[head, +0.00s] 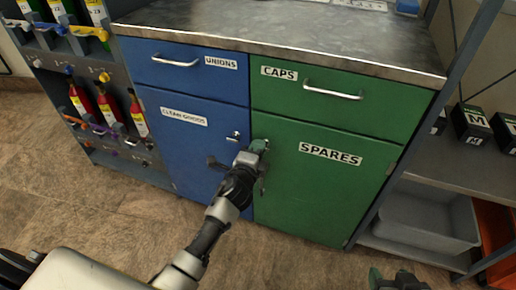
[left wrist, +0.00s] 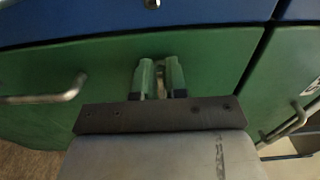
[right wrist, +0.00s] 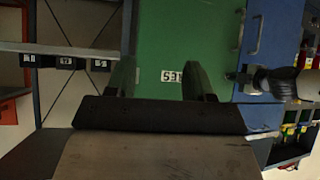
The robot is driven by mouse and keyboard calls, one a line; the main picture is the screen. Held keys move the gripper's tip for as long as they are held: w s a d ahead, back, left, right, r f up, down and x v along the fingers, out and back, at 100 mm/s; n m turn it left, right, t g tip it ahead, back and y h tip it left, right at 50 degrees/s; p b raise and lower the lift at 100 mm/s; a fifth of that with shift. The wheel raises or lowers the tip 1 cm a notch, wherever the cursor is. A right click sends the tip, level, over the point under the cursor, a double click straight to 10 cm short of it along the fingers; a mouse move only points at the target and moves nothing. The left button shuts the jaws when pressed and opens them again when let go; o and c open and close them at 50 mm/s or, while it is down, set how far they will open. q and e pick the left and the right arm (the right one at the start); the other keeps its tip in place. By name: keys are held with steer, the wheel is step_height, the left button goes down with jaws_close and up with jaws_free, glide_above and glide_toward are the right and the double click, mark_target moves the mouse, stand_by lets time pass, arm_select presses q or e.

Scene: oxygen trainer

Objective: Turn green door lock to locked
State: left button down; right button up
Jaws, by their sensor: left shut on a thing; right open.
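The green SPARES door (head: 320,190) is closed in the head view, below the green CAPS drawer (head: 335,100). My left gripper (head: 259,147) is at its upper left corner. In the left wrist view, the left fingers (left wrist: 159,80) are shut on the small metal door lock (left wrist: 160,82) that shows between them. Most of the lock is hidden, so I cannot tell its angle. The green door's handle (left wrist: 62,95) also shows there. My right gripper (head: 398,280) is low at the bottom right of the head view. Its fingers (right wrist: 160,80) are open and empty.
The blue CLEAN GOODS door (head: 190,140) with its own lock (head: 233,138) is just left of the green door. The metal worktop (head: 290,35) overhangs above. A bottle rack (head: 100,75) stands left, and a shelf with a grey bin (head: 425,215) right. The floor in front is clear.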

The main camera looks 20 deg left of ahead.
arm_select(q)
steer(key=c, duration=1.2)
jaws_free()
steer(key=shift+o, duration=0.2)
steer(key=s+p, duration=0.1)
steer(key=s, duration=1)
steer(key=shift+a, duration=0.2)
arm_select(e)
steer(key=s+g, duration=0.1)
steer(key=s+d+f+g, duration=0.1)
steer(key=s, duration=0.1)
steer(key=s+f+g, duration=0.1)
steer(key=shift+s+d+f+h, duration=0.1)
steer(key=shift+s+d+h, duration=0.05)
steer(key=shift+d+h, duration=0.2)
